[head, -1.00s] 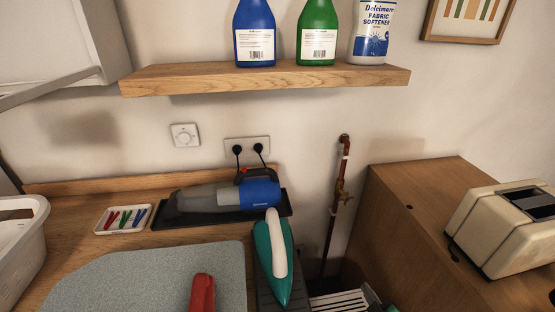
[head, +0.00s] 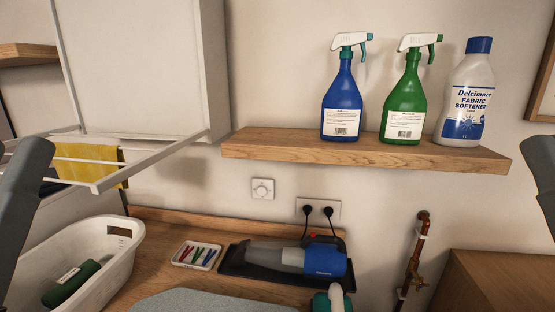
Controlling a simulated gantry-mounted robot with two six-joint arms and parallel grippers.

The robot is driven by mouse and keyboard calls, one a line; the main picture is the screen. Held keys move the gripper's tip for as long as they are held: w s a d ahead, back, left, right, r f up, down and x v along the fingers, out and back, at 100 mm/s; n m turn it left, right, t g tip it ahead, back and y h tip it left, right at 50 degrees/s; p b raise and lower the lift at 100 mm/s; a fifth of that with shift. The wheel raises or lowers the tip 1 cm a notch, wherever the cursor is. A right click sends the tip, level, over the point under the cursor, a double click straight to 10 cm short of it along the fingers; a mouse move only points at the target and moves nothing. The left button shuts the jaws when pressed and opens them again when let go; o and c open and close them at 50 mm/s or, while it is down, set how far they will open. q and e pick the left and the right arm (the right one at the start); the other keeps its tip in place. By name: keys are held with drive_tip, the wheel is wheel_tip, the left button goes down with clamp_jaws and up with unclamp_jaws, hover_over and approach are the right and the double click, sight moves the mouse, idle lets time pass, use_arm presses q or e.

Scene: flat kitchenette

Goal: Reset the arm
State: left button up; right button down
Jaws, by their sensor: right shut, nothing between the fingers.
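My arms show only as dark grey parts at the left and right edges of the head view, both raised and apart from everything. My right gripper (head: 543,172) is at the right edge, cut off by the frame, beside the right end of the wooden shelf in the picture. It is shut and holds nothing. On the left only a grey arm part shows, in front of the white drying rack (head: 100,165). My left gripper is not in view.
Spray bottles, blue (head: 342,108) and green (head: 404,110), and fabric softener (head: 466,105) stand on the shelf (head: 300,150). Below are a white basket (head: 120,262), a pen tray (head: 180,262), a handheld vacuum (head: 325,262) and a copper pipe (head: 413,258). A yellow cloth (head: 88,160) hangs from the rack.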

wheel_tip(320, 180, up, 38)
drive_tip(key=p, duration=3.4)
drive_tip(key=shift+f, duration=0.2)
